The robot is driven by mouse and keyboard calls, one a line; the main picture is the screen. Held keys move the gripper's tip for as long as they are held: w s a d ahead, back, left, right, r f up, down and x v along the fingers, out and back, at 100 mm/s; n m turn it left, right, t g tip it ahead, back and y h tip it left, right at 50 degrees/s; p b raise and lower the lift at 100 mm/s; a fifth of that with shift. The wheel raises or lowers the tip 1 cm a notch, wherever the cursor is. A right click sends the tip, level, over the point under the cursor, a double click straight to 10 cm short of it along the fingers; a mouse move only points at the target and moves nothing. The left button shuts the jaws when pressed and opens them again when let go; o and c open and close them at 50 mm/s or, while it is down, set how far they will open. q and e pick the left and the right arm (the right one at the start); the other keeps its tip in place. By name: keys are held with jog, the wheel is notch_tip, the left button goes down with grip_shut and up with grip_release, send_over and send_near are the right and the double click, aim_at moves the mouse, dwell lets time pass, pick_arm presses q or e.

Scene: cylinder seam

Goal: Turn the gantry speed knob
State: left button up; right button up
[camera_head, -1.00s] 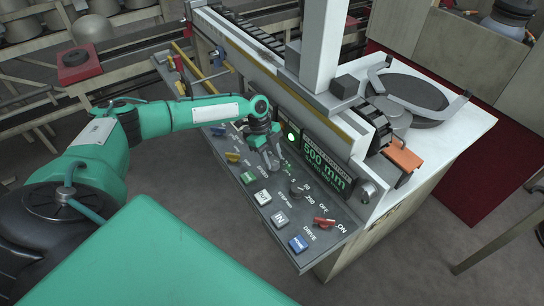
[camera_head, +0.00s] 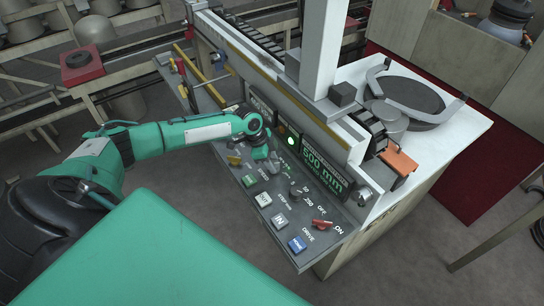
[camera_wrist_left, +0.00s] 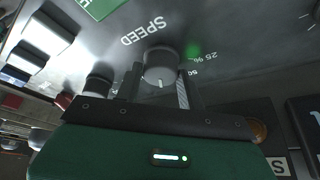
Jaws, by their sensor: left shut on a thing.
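The gantry speed knob (camera_wrist_left: 160,65) is a grey round knob with a pale pointer line, next to the word SPEED and a percent scale in the left wrist view. My left gripper (camera_wrist_left: 157,86) has a finger on each side of the knob and is shut on it. In the head view my left gripper (camera_head: 269,158) is down at the sloping grey control panel (camera_head: 232,178), below the green lamp. There the gripper largely hides the speed knob. My right gripper is not in view.
Close by on the panel are another dark knob (camera_head: 295,190), a green button (camera_head: 249,180), white buttons (camera_head: 263,199), a blue button (camera_head: 298,244) and a red switch (camera_head: 322,224). The display (camera_head: 322,164) reading 500 mm stands just behind.

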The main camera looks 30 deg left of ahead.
pick_arm(q)
jog(key=n+p, duration=0.1)
jog(key=n+t+p, duration=0.1)
jog(key=n+p, duration=0.1)
jog(key=n+y+p, duration=0.1)
jog(key=n+p, duration=0.1)
jog(key=shift+s+d+r+t, duration=0.15)
jog(key=shift+r+t, duration=0.1)
jog(key=shift+t, duration=0.15)
jog(key=shift+f+n+y+p, duration=0.15)
jog(key=shift+n+y+p, duration=0.25)
jog(key=shift+n+p, duration=0.5)
jog(key=shift+f+n+y+p, duration=0.1)
jog(key=shift+n+y+p, duration=0.45)
jog(key=shift+n, duration=0.55)
jog(key=shift+t, duration=0.3)
jog(key=o, duration=1)
jog(key=shift+c, duration=0.2)
jog(key=b+v, duration=0.3)
jog(key=v, duration=1)
jog(key=shift+r+b, duration=0.35)
jog(key=shift+b, duration=0.05)
